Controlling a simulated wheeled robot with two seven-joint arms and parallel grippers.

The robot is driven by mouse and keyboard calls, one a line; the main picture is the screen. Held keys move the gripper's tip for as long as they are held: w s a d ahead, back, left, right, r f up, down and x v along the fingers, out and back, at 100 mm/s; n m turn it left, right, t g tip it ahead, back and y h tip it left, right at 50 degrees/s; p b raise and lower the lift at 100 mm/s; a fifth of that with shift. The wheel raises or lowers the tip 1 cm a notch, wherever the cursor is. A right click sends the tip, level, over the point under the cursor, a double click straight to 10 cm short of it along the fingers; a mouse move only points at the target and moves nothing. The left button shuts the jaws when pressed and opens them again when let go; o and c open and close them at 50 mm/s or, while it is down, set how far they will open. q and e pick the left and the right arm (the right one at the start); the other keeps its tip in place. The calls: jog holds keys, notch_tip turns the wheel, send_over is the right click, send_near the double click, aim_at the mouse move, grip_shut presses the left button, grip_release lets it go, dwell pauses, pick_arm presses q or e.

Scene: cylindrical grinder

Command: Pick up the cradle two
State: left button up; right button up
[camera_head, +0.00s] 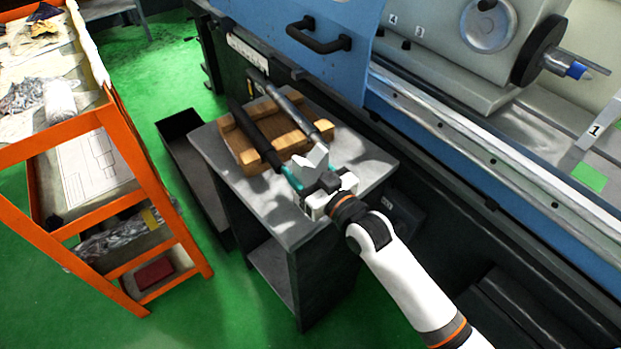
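A wooden cradle (285,121) rests on the top of a small grey cabinet (370,165). My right gripper (308,165) is just in front of the cradle's near edge, close to the near ends of the bars. Its teal and pale finger parts show, but the gap between them is unclear. I cannot tell whether it touches the cradle. My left gripper is not in view.
The blue and grey grinder (440,125) stands behind and right of the cabinet. A door handle (318,38) juts from its blue door. An orange-framed rack (155,185) stands at left. A dark open bin (190,160) sits on the green floor beside the cabinet.

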notch_tip(320, 180, up, 10)
jog(key=s+d+f+m+t+h, duration=0.1)
jog(key=s+d+f+m+h, duration=0.2)
jog(key=s+d, duration=0.5)
jog(key=s+d+f+m+t+h, duration=0.2)
jog(key=s+d+f+m+h, duration=0.2)
jog(key=s+d+h, duration=0.3)
jog(key=s+d+f, duration=0.1)
jog(key=d, duration=0.3)
jog(key=shift+s+d+f+h, duration=0.25)
jog(key=shift+f+h, duration=0.05)
jog(key=shift+a, duration=0.1)
